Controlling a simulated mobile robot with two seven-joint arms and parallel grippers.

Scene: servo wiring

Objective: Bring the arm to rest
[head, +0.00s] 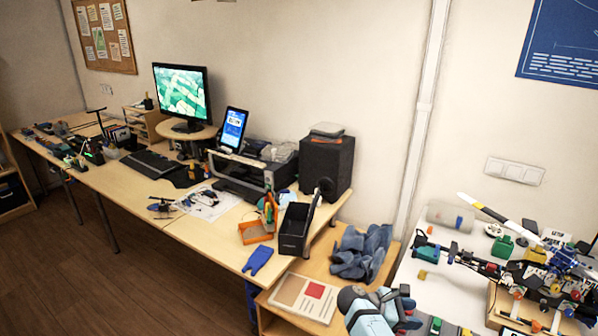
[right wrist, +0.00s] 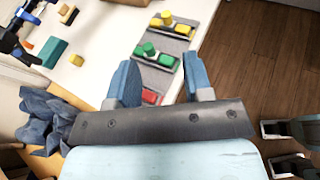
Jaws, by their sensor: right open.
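My right gripper (head: 408,306) is at the bottom of the head view, low in front of the white table's left edge. Its light blue wrist is below it. In the right wrist view the right gripper (right wrist: 166,82) shows two blue fingers standing apart with nothing between them. Beyond the fingers are grey strips carrying yellow connectors (right wrist: 168,20), green connectors (right wrist: 150,50) and a red connector (right wrist: 150,97), on the white table (right wrist: 100,60). The fingers partly hide the red one. My left gripper is not seen in the head view.
A blue cloth (head: 361,252) and a booklet (head: 304,297) lie on the low wooden shelf beside the gripper. The white table at right is crowded with a model helicopter (head: 560,262) and small parts. A black bin (head: 294,228) stands on the wooden desk. Open floor is at left.

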